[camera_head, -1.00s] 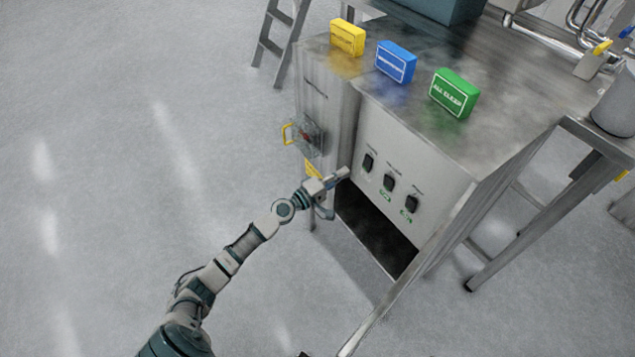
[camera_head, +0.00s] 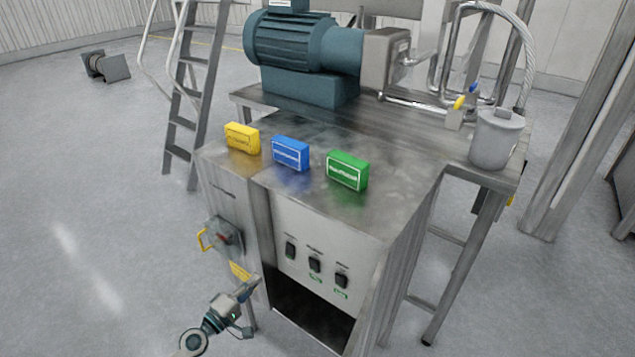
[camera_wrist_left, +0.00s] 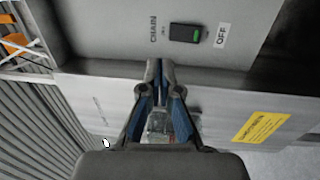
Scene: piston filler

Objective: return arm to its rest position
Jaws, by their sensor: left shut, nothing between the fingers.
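My left gripper (camera_head: 254,284) is at the lower left of the switch panel in the head view, close to the cabinet's front. Its fingers are shut and empty. In the wrist view the fingertips (camera_wrist_left: 160,72) are together, below a black switch (camera_wrist_left: 189,33) with a green mark, between the labels CHAIN and OFF. The head view shows three black switches (camera_head: 314,264) in a row on the cabinet's front panel (camera_head: 295,220). I cannot tell whether the fingertips touch the cabinet. My right gripper is not in view.
Yellow (camera_head: 242,138), blue (camera_head: 290,153) and green (camera_head: 347,170) blocks stand on the cabinet top. A dark opening (camera_head: 312,318) lies below the switches.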

